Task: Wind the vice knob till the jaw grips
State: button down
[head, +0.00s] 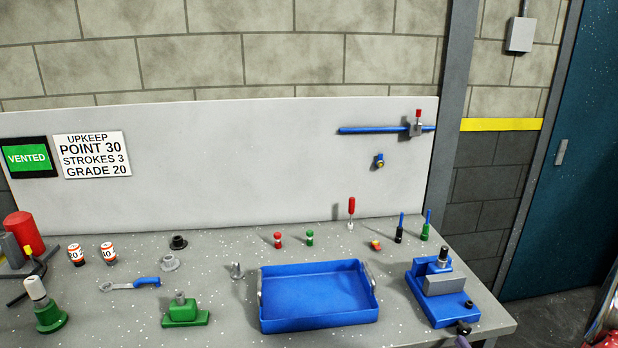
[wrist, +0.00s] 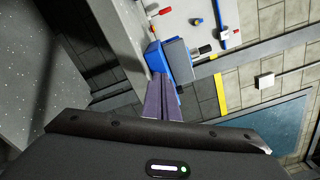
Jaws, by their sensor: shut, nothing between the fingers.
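The vice (head: 430,305) has a blue base and stands at the right front of the bench. A grey jaw block (head: 446,285) sits across it, with a blue upright behind. A dark upright cylinder (head: 444,256) stands between or just behind them; I cannot tell whether the jaw touches it. A dark knob (head: 464,328) is at the vice's front end, by the bench edge. The fingers may hide the knob there.
A blue tray (head: 318,323) stands left of the vice. Behind it are several small tools, including a red-handled one (head: 351,207). A green fixture (head: 183,316), a blue-handled wrench (head: 130,284) and a sign (head: 92,155) are further left. Open floor lies right of the bench.

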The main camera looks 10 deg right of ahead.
aim_at(467, 333)
jog(key=shift+w, duration=1.15)
jog(key=shift+d, duration=0.1)
jog(key=shift+d+r, duration=0.3)
jog(key=shift+r, duration=0.55)
jog(key=shift+d+r, duration=0.3)
jog(key=shift+d, duration=0.1)
dwell(0.4)
jog(key=shift+a+r, duration=0.1)
jog(key=shift+a+r, duration=0.2)
jog(key=shift+s, duration=0.1)
